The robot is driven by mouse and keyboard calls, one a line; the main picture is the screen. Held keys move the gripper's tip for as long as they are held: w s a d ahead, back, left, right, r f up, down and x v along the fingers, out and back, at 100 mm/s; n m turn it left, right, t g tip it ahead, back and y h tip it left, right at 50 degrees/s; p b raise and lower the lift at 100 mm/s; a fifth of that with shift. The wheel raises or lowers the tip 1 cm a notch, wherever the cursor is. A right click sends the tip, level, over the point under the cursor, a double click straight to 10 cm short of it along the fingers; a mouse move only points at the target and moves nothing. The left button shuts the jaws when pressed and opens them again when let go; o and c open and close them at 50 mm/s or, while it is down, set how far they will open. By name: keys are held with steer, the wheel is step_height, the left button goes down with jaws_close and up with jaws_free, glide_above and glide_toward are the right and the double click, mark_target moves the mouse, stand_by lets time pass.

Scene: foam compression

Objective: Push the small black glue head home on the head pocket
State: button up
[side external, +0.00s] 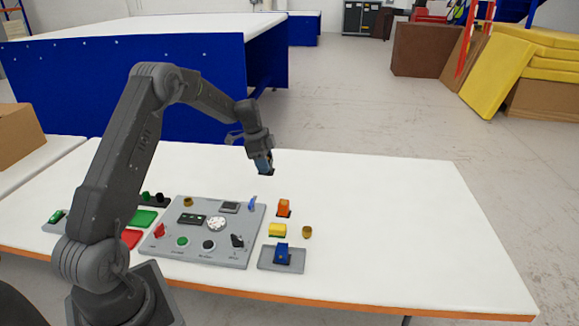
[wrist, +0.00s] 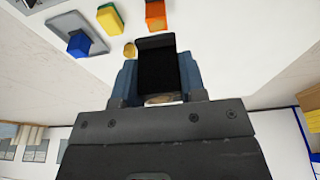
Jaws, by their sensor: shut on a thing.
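My gripper (side external: 263,161) is held above the white table, behind and to the right of the grey board. It is shut on a small black block, which I take to be the glue head (wrist: 158,70); the block fills the space between the two blue-grey fingers in the wrist view. Its lower end (side external: 267,173) shows just under the fingertips in the side view, clear of the table. The grey board (side external: 172,213) carries several coloured and black parts. I cannot tell which spot is the head pocket.
An orange block (side external: 284,208), a yellow block (side external: 277,230) and a brass cylinder (side external: 307,232) stand right of the board. A blue part (side external: 281,253) sits on a small grey plate (side external: 266,264). Green and red pieces lie left. The table's right side (side external: 400,225) is clear.

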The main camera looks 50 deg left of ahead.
steer(key=s+a, duration=0.7)
steer(key=s, duration=0.4)
steer(key=shift+s+a+f+x, duration=0.1)
steer(key=shift+s+a+x, duration=0.2)
steer(key=shift+x, duration=1.5)
steer(key=shift+s+a+f+x, duration=0.1)
steer(key=shift+s+a+x, duration=0.2)
steer(key=shift+x, duration=1.55)
steer(key=shift+s+a+f+x, duration=0.1)
steer(key=shift+s+a+x, duration=0.2)
steer(key=shift+x, duration=1.5)
steer(key=shift+f, duration=0.75)
steer(key=o, duration=1.1)
steer(key=shift+d+f, duration=0.1)
